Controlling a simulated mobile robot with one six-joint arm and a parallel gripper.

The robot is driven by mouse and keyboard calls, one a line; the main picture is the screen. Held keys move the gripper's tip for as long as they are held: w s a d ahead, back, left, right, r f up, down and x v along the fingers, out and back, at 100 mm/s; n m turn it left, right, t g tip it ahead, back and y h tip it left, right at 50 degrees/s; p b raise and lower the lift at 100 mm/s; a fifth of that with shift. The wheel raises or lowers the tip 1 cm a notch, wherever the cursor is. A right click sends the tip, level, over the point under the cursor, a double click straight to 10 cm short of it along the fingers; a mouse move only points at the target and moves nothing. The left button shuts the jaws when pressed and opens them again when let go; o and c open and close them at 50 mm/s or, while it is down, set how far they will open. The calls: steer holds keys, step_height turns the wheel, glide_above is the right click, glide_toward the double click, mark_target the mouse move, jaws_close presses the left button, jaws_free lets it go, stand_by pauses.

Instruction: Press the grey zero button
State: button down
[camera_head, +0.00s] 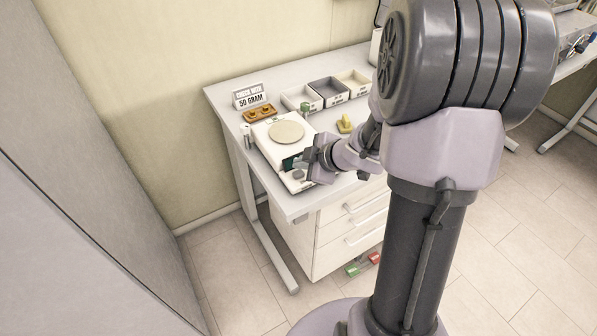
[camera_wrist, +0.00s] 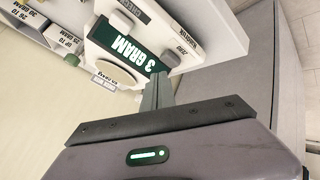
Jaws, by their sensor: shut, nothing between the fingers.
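The white scale (camera_head: 268,146) stands on the bench with a round beige pan (camera_head: 287,132). In the wrist view its dark green display (camera_wrist: 128,45) reads 3 GRAM. My gripper (camera_head: 309,160) is shut and empty over the scale's front end, close to the display. Its fingers (camera_wrist: 158,92) also show in the wrist view; contact cannot be told.
A 50 GRAM sign (camera_head: 249,97) and an orange-brown weight holder (camera_head: 259,113) stand behind the scale. Several labelled bins, including a dark one (camera_head: 329,91), line the back. A yellow object (camera_head: 344,124) lies right of the scale. Red and green items (camera_head: 353,270) lie by the drawers.

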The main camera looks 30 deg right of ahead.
mark_target(301, 174)
stand_by(0.7)
steer(key=shift+f, duration=0.4)
steer(key=shift+f+b, duration=0.55)
steer(key=shift+b, duration=0.1)
stand_by(0.3)
steer(key=shift+r, duration=0.1)
steer(key=shift+r+p, duration=0.85)
steer(key=shift+p, duration=0.25)
step_height(301, 174, up, 5)
steer(key=p, duration=0.5)
steer(key=shift+r, duration=0.1)
stand_by(0.3)
